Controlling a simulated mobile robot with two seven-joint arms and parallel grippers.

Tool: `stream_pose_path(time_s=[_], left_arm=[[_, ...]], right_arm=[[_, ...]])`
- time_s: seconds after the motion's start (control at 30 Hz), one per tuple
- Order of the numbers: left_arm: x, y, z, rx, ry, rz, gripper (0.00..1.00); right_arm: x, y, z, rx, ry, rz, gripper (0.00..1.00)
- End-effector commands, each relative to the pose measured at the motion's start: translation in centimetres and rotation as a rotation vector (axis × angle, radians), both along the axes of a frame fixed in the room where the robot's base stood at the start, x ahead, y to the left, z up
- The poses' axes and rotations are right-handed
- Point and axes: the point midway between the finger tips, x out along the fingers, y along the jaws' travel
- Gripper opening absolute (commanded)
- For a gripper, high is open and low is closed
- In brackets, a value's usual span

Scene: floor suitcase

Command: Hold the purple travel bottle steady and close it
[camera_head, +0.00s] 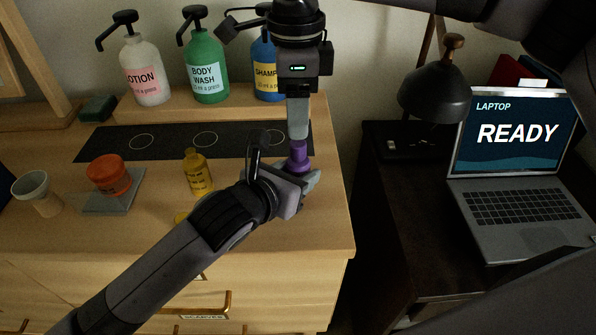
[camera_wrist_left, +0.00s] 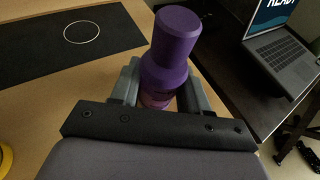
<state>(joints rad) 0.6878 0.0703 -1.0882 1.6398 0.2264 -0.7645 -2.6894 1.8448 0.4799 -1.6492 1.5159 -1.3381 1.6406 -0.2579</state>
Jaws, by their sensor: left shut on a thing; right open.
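The purple travel bottle (camera_head: 298,160) stands upright near the right end of the wooden dresser top. My left gripper (camera_head: 302,180) is shut around its lower body, with a grey finger on each side in the left wrist view. There the bottle (camera_wrist_left: 165,75) shows a wide purple cap-like top (camera_wrist_left: 177,35) on its upper end; whether this is fully seated I cannot tell. My right gripper (camera_head: 298,125) points straight down directly above the bottle, its fingers close to the top. It is open, though its fingers overlap in this view. Any contact with the top is unclear.
A yellow bottle (camera_head: 197,172), a small yellow cap (camera_head: 181,218), an orange jar (camera_head: 108,175) and a beige cup (camera_head: 38,193) stand to the left. A black mat (camera_head: 170,140) with circles lies behind. Pump bottles line the back shelf. A laptop (camera_head: 510,175) stands right.

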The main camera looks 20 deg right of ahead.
Motion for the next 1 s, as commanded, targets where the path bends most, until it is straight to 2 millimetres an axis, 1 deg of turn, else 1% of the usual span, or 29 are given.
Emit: stream_pose_path(time_s=[0.03,0.2,0.4,0.53,0.77,0.8,0.87,0.9,0.93,1.0], left_arm=[[0.0,0.0,-0.1,0.002,0.003,0.000,0.00],[0.0,0.0,-0.1,0.002,0.003,0.000,0.00],[0.0,0.0,-0.1,0.002,0.003,0.000,0.00],[0.0,0.0,-0.1,0.002,0.003,0.000,0.00],[0.0,0.0,-0.2,0.002,0.003,0.000,0.00],[0.0,0.0,-0.2,0.002,0.002,0.001,0.00],[0.0,0.0,-0.2,0.002,0.002,0.001,0.00],[0.0,0.0,-0.2,0.002,0.002,0.001,0.00],[0.0,0.0,-0.2,0.002,0.002,0.001,0.00],[0.0,0.0,-0.2,0.002,0.002,0.001,0.00]], right_arm=[[-0.1,-0.1,-1.0,-0.001,0.003,0.000,0.49],[-0.1,-0.1,-3.6,0.000,0.003,-0.001,0.49],[0.0,-0.1,-5.7,-0.001,0.001,-0.001,0.49],[0.0,-0.1,-6.2,0.000,0.001,-0.001,0.49],[0.0,-0.1,-6.2,0.000,0.000,-0.001,0.49],[0.0,-0.1,-6.2,0.000,0.000,-0.001,0.42],[0.0,-0.1,-6.2,0.000,0.000,-0.001,0.23],[0.0,-0.1,-6.2,0.000,0.000,-0.001,0.10],[0.0,-0.1,-6.2,0.000,0.000,-0.001,0.00],[0.0,-0.1,-6.2,0.000,0.000,-0.001,0.00]])
